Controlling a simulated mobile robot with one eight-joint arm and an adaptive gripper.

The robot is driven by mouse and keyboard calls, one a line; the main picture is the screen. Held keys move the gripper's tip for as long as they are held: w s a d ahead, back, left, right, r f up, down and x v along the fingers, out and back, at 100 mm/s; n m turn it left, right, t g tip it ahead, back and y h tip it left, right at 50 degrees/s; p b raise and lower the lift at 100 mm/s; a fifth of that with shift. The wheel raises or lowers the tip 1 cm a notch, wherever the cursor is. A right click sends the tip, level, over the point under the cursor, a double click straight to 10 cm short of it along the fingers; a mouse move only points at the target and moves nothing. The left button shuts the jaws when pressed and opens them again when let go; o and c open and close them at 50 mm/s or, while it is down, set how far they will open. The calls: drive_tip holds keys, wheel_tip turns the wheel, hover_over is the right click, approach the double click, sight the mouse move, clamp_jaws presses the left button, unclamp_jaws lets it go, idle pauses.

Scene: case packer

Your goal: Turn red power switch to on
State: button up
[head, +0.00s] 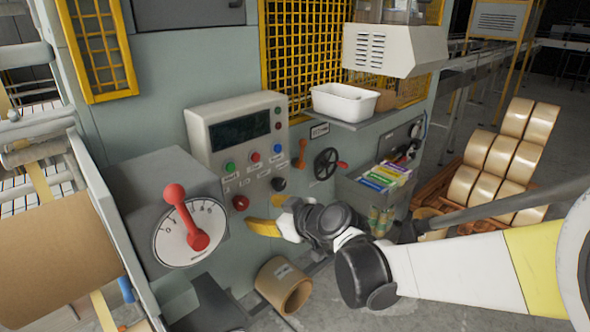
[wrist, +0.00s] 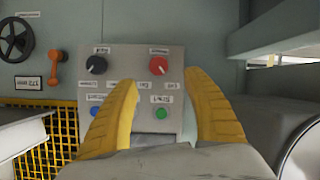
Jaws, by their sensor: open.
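A round red knob (head: 241,202) sits at the lower left of the control panel (head: 205,130). In the wrist view, which is upside down, the red knob (wrist: 158,66) shows between and just beyond the fingertips, with a thin pointer mark. Its label is too small to read. My gripper (head: 262,228) has yellow fingers and is below and right of the knob in the head view. In the wrist view my gripper (wrist: 162,80) is open and empty, its fingers on both sides of the knob. I see no contact.
A black knob (head: 278,184) and green (head: 230,167), red (head: 254,157) and blue (head: 279,149) buttons are on the same panel. A large red lever (head: 185,220) on a dial stands out at left. An orange handle (head: 301,154) and black handwheel (head: 326,163) are at right.

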sight(244, 205)
drive_tip(key=b+x, duration=0.1)
drive_tip(key=x, duration=0.5)
drive_tip(key=b+x, duration=0.1)
drive_tip(key=x, duration=0.4)
drive_tip(key=shift+w+a+r, duration=0.1)
drive_tip(key=shift+w+a, duration=0.2)
drive_tip(key=shift+w, duration=0.1)
drive_tip(key=c, duration=1.2)
